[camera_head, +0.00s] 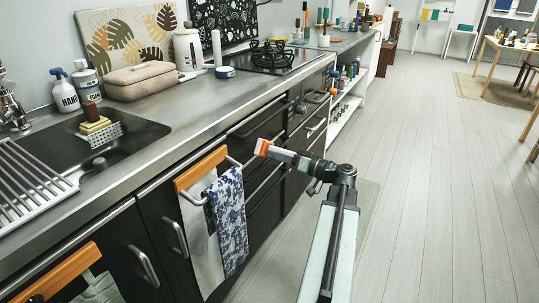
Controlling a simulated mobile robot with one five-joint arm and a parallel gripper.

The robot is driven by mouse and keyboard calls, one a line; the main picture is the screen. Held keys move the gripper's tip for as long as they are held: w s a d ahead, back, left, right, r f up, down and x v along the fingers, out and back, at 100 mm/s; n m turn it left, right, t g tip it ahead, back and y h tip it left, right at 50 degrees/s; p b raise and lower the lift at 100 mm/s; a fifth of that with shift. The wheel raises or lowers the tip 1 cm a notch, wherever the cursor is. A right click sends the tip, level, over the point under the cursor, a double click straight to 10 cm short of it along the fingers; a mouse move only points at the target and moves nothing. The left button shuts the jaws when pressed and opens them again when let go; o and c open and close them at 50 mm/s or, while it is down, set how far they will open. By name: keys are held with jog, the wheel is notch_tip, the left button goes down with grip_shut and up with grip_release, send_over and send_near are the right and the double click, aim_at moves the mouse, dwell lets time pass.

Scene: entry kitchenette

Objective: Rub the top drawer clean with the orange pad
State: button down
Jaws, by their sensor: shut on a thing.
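The orange pad (263,147) is at the end of my arm, in front of the dark cabinet fronts. My gripper (273,151) is shut on it; the fingertips are small and partly hidden at this distance. The top drawer (258,122) is a dark front under the counter edge, with a bar handle, just behind and above the pad. I cannot tell whether the pad touches the drawer front.
A blue patterned towel (230,215) and a white cloth (203,240) hang left of the gripper. The steel counter (190,125) carries a beige case (140,80) and a hob (272,58). Open grey floor (440,190) lies to the right.

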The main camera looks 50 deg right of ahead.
jog(key=shift+v, duration=0.8)
jog(key=shift+v, duration=1.45)
